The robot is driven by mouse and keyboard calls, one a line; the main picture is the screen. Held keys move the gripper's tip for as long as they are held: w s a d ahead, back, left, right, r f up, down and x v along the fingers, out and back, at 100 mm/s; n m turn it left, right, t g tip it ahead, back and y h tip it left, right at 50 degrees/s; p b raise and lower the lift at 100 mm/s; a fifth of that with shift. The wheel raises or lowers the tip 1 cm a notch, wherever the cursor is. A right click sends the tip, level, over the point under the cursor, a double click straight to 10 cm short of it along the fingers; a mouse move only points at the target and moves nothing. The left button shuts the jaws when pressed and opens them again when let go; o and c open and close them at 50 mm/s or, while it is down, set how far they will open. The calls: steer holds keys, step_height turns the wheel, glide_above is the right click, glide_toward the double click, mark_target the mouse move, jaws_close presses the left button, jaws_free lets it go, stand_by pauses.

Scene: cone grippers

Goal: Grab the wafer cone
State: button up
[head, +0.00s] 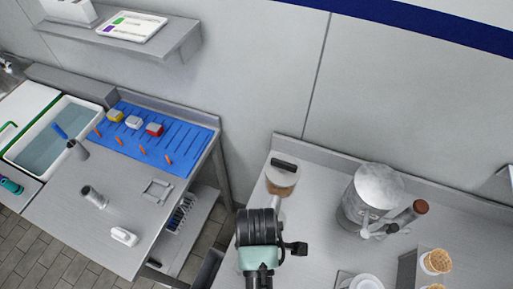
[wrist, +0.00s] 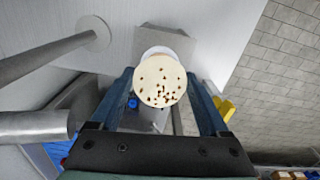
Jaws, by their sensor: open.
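Two tan wafer cones stand at the lower right of the head view, the farther cone (head: 436,262) in a grey holder (head: 408,268) and the nearer cone (head: 434,287) cut by the frame edge. My gripper (head: 258,226) is over the counter's left part, well left of these cones; its fingertips are hard to make out there. In the wrist view my gripper (wrist: 162,78) is open, with a round cream top with dark specks (wrist: 159,81) showing between its fingers. I cannot tell whether that is a cone's filling or whether the fingers touch it.
A canister (head: 282,178) with a dark handle stands just beyond my gripper. A metal machine (head: 372,190) stands between my gripper and the back right. White bowls (head: 364,282) sit at the front. A blue mat (head: 185,135) and sink (head: 50,135) are left, across a gap.

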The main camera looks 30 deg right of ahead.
steer(key=c, duration=0.5)
steer(key=shift+o, duration=0.2)
